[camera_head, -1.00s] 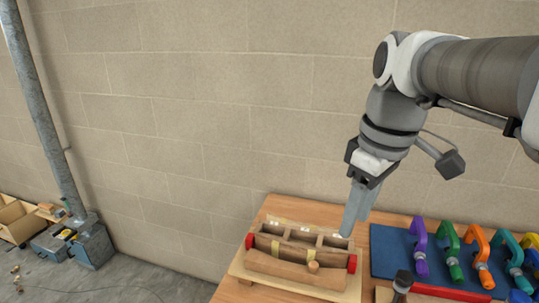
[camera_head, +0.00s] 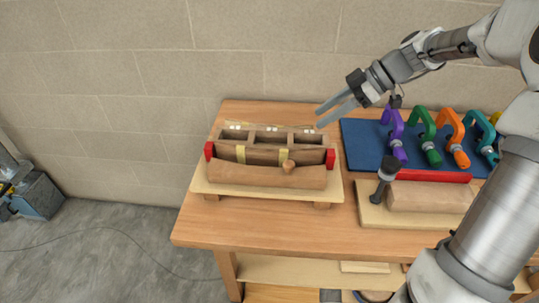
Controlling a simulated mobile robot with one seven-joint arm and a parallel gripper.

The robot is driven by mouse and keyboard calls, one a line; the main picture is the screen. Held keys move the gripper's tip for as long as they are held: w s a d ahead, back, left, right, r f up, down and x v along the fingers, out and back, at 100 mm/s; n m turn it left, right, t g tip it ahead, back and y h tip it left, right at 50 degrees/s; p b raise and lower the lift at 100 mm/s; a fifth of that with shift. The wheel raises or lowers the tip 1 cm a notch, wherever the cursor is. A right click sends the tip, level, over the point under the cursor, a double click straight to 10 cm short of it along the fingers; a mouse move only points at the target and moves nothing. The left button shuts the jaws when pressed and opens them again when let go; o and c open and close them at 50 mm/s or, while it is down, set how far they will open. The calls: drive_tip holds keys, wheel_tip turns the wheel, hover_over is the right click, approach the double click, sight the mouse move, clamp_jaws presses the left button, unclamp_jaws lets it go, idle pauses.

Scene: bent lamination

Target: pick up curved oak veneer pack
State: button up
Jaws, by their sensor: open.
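A curved brown wooden pack with pale yellow tape bands (camera_head: 262,157), which looks like the oak veneer pack, lies in a wooden form on the bench. A curved brown front piece with a round knob (camera_head: 250,175) partly hides it. Behind it stands the form's back part with open compartments (camera_head: 234,143). Red end pieces (camera_head: 209,151) sit at both ends. My gripper (camera_head: 320,117) is open and empty, its two grey fingers pointing left and down. It is above and behind the right end of the form, apart from the pack.
Several coloured clamps (camera_head: 430,137) stand on a blue mat (camera_head: 362,150) at the right. In front of them, a dark-handled tool (camera_head: 384,177) and a brown block (camera_head: 430,196) rest on a pale board. The bench front (camera_head: 285,232) is clear; a block wall stands behind.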

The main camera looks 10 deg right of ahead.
approach(270, 150)
drive_tip(key=x, duration=0.2)
drive_tip(key=shift+a+f, duration=0.15)
drive_tip(key=shift+f, duration=0.25)
drive_tip(key=shift+x, duration=2.7)
drive_tip(key=shift+w+a+r, duration=0.1)
drive_tip(key=shift+r, duration=0.05)
drive_tip(key=shift+c, duration=0.2)
clamp_jaws()
